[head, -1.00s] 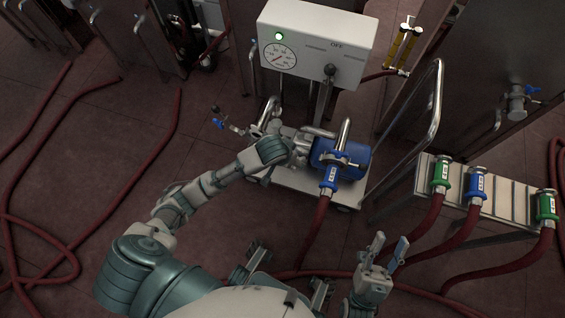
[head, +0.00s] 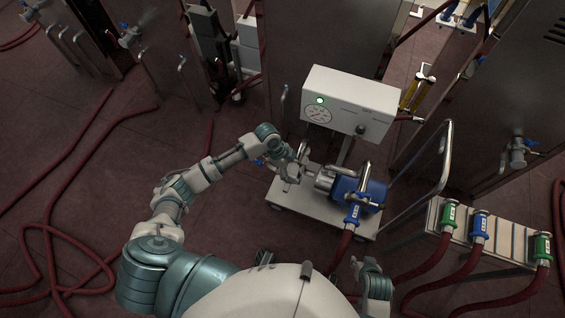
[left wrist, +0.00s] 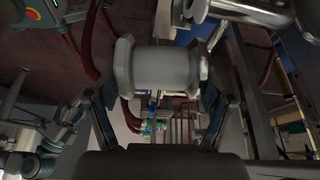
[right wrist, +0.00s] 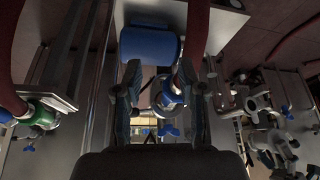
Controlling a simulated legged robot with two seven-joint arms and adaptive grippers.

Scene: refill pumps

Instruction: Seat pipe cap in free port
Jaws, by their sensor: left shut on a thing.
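The pipe cap (left wrist: 166,68), a pale grey cylinder with wider flanged ends, sits between the fingers of my left gripper (left wrist: 160,108) in the left wrist view. In the head view my left gripper (head: 288,172) is at the left end of the pump cart, beside the pump's metal pipework (head: 324,178). A shiny pipe (left wrist: 245,12) passes close to the cap's upper right in the left wrist view. I cannot tell which port is free or whether the cap touches one. My right gripper (right wrist: 160,90) is open and empty, low at the front in the head view.
The blue pump motor (head: 372,192) has a blue-collared hose (head: 352,216) in front. A control box with a gauge (head: 350,103) stands behind. A rack (head: 503,238) at right holds green- and blue-collared hoses. Red hoses (head: 60,225) lie on the floor at left.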

